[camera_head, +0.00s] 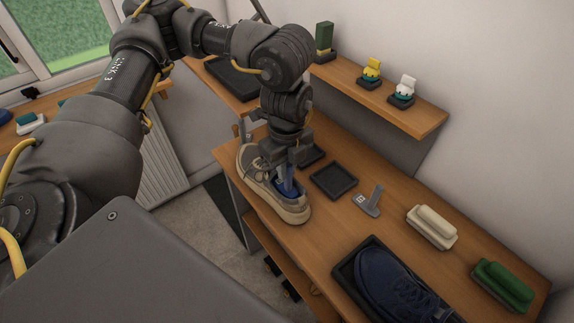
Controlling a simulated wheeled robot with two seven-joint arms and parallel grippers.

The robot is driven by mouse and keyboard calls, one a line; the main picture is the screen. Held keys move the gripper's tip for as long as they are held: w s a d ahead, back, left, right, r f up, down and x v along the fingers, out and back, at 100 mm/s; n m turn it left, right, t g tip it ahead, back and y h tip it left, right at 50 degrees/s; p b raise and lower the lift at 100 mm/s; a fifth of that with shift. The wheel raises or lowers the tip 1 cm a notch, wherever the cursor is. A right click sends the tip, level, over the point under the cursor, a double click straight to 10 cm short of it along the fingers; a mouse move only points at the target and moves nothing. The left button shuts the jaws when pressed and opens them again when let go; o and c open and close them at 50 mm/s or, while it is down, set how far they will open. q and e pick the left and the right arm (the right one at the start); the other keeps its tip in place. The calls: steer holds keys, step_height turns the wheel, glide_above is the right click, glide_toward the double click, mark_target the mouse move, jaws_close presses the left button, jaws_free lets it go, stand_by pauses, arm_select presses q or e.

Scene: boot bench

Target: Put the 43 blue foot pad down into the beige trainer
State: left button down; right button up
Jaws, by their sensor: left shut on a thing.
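The beige trainer (297,212) stands on the wooden bench near its left end, with its heel toward me. My left gripper (283,170) points down into the trainer's opening and is shut on the blue foot pad (287,189). The pad's lower part is inside the shoe; its number and front end are hidden by the gripper and the shoe. I cannot tell whether the pad touches the insole. My right gripper is not in view.
On the bench (320,237) lie an empty dark tray (334,181), a grey upright-handled piece (368,201), a cream brush (432,227) and a green brush (502,285). A navy shoe (395,285) sits in a black tray in front. A wall shelf (418,114) holds small items behind my arm.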

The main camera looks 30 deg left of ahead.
arm_select(q)
steer(key=shift+f+b, duration=0.45)
steer(key=shift+f, duration=0.5)
steer(key=c, duration=1.3)
jaws_free()
steer(key=shift+c, duration=0.2)
steer(key=shift+r, duration=0.15)
step_height(320, 180, up, 9)
steer(key=p, duration=0.8)
steer(key=shift+p, duration=0.35)
steer(key=shift+d, duration=0.15)
